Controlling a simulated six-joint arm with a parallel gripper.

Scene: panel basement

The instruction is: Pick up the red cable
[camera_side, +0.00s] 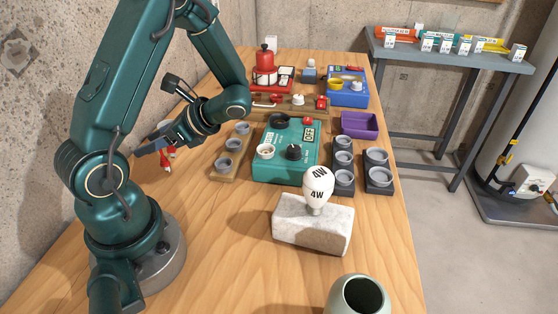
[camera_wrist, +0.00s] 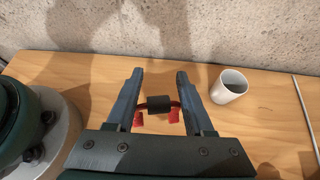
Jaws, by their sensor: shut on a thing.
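The red cable (camera_side: 167,160) hangs from my gripper (camera_side: 158,146) in the side view, above the left part of the table by the wall. In the wrist view the cable (camera_wrist: 174,116), with its black middle block and two red ends, sits between the two fingers of my gripper (camera_wrist: 159,80). The fingers are shut on it. The red ends hang down, and the cable looks raised off the wood. Part of it is hidden behind the fingers in the side view.
A white cup (camera_wrist: 229,86) stands right of the fingers near the wall. A wooden block with grey cups (camera_side: 232,144), a teal box (camera_side: 285,165) and a bulb (camera_side: 318,184) on a stone block (camera_side: 313,222) lie to the right.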

